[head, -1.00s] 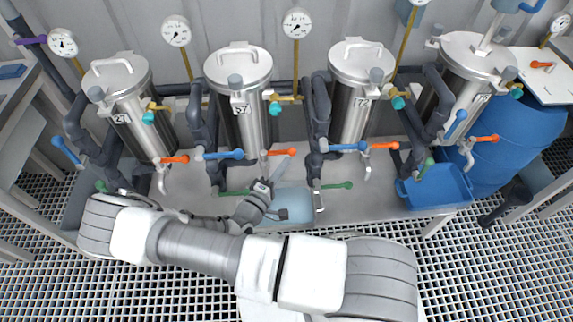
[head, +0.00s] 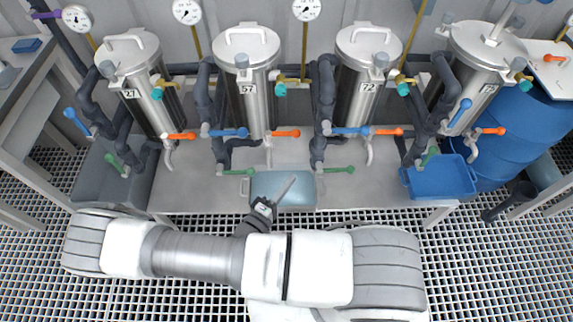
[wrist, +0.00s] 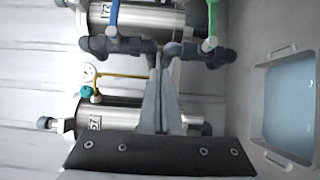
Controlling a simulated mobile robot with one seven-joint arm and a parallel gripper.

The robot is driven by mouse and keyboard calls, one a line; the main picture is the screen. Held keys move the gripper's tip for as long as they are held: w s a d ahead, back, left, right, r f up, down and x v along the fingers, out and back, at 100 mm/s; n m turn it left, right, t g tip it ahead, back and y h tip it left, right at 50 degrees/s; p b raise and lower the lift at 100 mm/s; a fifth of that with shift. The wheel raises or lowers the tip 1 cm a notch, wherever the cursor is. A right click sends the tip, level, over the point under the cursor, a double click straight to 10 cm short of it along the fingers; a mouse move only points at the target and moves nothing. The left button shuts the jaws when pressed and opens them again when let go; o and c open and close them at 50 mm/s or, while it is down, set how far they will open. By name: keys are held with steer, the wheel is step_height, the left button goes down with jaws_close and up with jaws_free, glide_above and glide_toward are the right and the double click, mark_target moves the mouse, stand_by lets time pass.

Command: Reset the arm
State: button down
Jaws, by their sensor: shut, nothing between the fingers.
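My gripper (head: 289,184) is in the head view, just above the light blue tray on the bench, in front of the vessel labelled 57. In the wrist view my gripper (wrist: 163,78) shows its two long grey fingers together, with nothing between them. My arm lies folded across the front of the bench in the head view. The vessel 57 (head: 251,80) and the vessel 72 (head: 362,75) stand upright behind the gripper, apart from it.
The light blue tray (head: 312,190) lies under the gripper. Orange, blue and green valve handles, such as the green handle (head: 338,169), stick out in front of the vessels. A blue bin (head: 440,182) and a blue drum (head: 530,130) stand at right. Grating floor shows in front.

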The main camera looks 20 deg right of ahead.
steer(key=shift+s, duration=0.2)
steer(key=shift+r, duration=0.1)
steer(key=s+r+m+g+y+p, duration=0.2)
steer(key=s+r+y, duration=0.1)
steer(key=r, duration=1.2)
steer(key=s+d+r+m+g+y+p, duration=0.1)
steer(key=r+y, duration=0.5)
steer(key=r, duration=0.9)
steer(key=s+r+m+g+y+p, duration=0.3)
steer(key=s+r+m+y+p, duration=0.1)
steer(key=r, duration=1.2)
steer(key=shift+s+d+m+y+p, duration=0.35)
steer(key=shift+d+m+y+p, duration=0.05)
steer(key=shift+m, duration=0.1)
